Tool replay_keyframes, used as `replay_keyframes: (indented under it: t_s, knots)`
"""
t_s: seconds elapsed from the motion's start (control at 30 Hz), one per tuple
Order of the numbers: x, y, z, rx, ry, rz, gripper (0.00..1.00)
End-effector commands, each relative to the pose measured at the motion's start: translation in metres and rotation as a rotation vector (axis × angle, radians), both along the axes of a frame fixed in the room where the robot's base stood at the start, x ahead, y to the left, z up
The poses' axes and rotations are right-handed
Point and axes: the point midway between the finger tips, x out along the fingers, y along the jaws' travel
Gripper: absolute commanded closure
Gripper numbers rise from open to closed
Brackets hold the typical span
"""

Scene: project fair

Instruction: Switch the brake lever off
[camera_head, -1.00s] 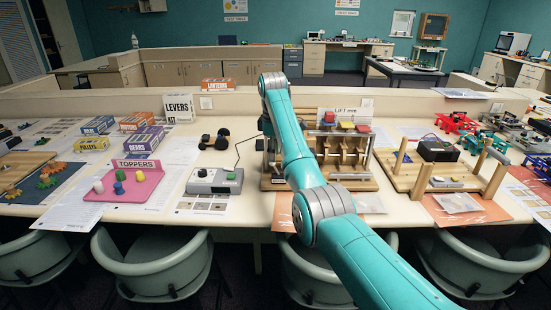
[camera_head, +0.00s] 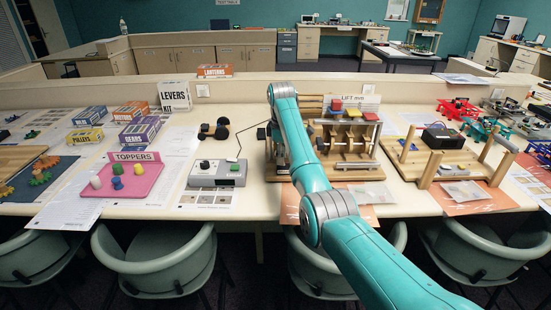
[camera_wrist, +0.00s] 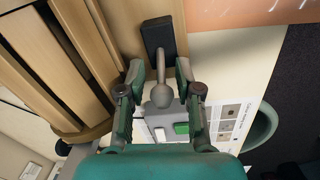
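The brake lever shows in the wrist view as a grey metal rod with a ball end (camera_wrist: 162,96) on a black base plate (camera_wrist: 158,36). My gripper (camera_wrist: 160,68) is open, with one finger on each side of the lever. A gap shows between the rod and each finger. The lever lies beside the wooden frame of the lift stand (camera_wrist: 45,45). In the head view my arm hides the lever and gripper, and the lift stand (camera_head: 347,173) shows behind the arm.
A grey control box (camera_head: 217,174) stands left of the lift; its white and green switches show below the lever in the wrist view (camera_wrist: 181,128). The pink toppers tray (camera_head: 135,180) is further left. A wooden frame (camera_head: 450,182) stands right. Chairs line the table's front edge.

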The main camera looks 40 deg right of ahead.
Motion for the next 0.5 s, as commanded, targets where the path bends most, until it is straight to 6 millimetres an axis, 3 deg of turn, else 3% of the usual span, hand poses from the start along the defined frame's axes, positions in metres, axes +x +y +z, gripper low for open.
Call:
replay_keyframes:
  t_s: [0.43,0.5]
  knots:
    - [-0.0026,-0.0053,-0.0104,-0.001,-0.001,-0.001,0.66]
    - [-0.0025,-0.0052,-0.0103,-0.001,-0.001,-0.001,0.83]
